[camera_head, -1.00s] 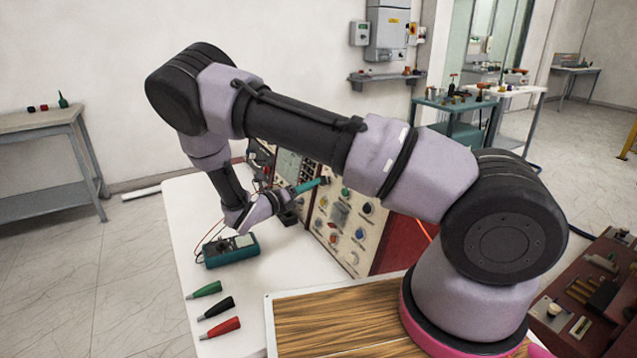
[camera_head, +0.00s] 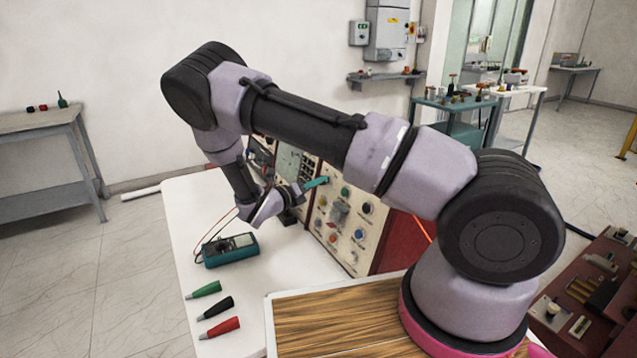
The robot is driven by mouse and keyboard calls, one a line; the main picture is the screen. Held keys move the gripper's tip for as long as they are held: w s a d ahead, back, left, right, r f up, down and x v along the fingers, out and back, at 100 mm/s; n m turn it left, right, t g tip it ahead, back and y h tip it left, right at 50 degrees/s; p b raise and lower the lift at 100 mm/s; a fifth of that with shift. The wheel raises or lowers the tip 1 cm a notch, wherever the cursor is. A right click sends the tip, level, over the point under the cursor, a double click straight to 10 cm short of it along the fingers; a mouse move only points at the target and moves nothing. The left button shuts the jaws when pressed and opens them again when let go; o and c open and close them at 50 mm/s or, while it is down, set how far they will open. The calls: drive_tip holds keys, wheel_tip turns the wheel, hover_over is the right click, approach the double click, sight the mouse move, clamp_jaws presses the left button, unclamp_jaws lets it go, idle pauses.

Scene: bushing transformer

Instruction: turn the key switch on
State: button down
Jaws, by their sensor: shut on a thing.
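My gripper (camera_head: 298,191) is beside the cream control panel (camera_head: 343,228). Whether that end touches the panel cannot be told. The panel carries several coloured knobs, lamps and buttons. I cannot make out which one is the key switch; it may be hidden behind my gripper or arm, or too small to tell.
A teal multimeter (camera_head: 231,250) with thin leads lies on the white table (camera_head: 275,268). A green clip (camera_head: 204,290), a black clip (camera_head: 216,307) and a red clip (camera_head: 220,328) lie in front of it. The table's middle is clear.

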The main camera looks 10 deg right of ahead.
drive_tip(key=shift+w+a+m+g+h, duration=0.1)
drive_tip(key=shift+m+g+h, duration=0.75)
drive_tip(key=shift+m, duration=2.9)
drive_tip(key=shift+d+m+g, duration=0.1)
drive_tip(key=shift+m+g, duration=1.6)
drive_tip(key=shift+m, duration=2)
drive_tip(key=shift+w+a+m+g+h, duration=0.1)
drive_tip(key=shift+m+g+h, duration=0.75)
drive_tip(key=shift+m, duration=2.9)
drive_tip(key=shift+g+y, duration=0.4)
drive_tip(key=c, duration=1)
unclamp_jaws()
drive_tip(key=a, duration=0.7)
drive_tip(key=s+a, duration=0.1)
drive_tip(key=a, duration=0.2)
drive_tip(key=shift+a, duration=0.4)
